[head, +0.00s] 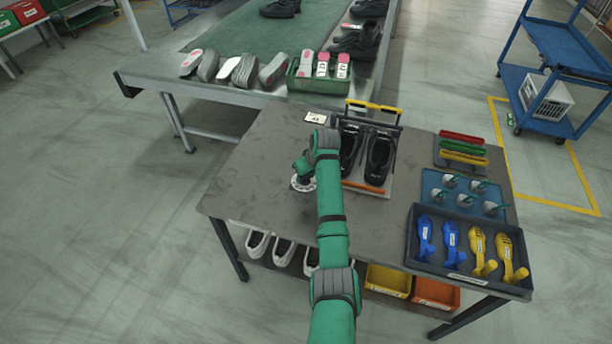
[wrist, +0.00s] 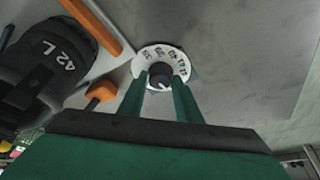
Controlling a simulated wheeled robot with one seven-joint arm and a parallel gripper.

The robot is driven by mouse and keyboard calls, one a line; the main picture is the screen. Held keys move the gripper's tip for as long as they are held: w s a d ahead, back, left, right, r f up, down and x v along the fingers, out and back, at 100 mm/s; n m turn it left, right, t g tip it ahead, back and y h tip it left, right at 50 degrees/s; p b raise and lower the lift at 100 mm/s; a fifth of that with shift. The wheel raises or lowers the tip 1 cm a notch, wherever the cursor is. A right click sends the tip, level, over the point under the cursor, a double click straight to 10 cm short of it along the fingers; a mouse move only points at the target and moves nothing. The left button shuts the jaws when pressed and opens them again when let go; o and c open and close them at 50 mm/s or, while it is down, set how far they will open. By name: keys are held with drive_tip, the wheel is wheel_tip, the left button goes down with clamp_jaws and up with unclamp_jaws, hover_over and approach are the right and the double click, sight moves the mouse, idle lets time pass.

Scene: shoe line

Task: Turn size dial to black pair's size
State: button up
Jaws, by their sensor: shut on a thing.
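The size dial (head: 301,186) lies flat on the grey table, left of the black pair (head: 380,158). In the wrist view the dial's white ring (wrist: 163,52) carries several dark size marks, too small to read surely. My gripper (head: 303,174) points down over the dial. In the wrist view its two green fingers stand on either side of the dark round knob (wrist: 160,74), shut on it. The pointer's setting cannot be told. The black pair sits upright on a rack; one shoe (wrist: 45,60) shows "42 L" in the wrist view.
A small card (head: 317,118) stands at the table's back edge. An orange bar (head: 368,188) lies in front of the pair. To the right are coloured bars (head: 460,147), a blue tray (head: 432,183) and a dark tray (head: 455,278) of shoe trees. The table's left side is clear.

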drive_tip(key=n, duration=0.2)
drive_tip(key=n+g+y, duration=0.1)
drive_tip(key=n, duration=0.3)
drive_tip(key=shift+w+d+r+y, duration=0.1)
drive_tip(key=shift+w+d+y, duration=0.05)
drive_tip(key=shift+w+y, duration=0.15)
drive_tip(key=shift+n+g+y, duration=0.3)
drive_tip(key=shift+n+g, duration=0.8)
drive_tip(key=shift+n, duration=1.2)
drive_tip(key=shift+c, duration=0.2)
drive_tip(key=o, duration=1.1)
drive_tip(key=shift+c, duration=0.2)
drive_tip(key=v, duration=1)
drive_tip(key=shift+r, duration=0.3)
drive_tip(key=shift+w+d, duration=0.1)
drive_tip(key=shift+d, duration=0.05)
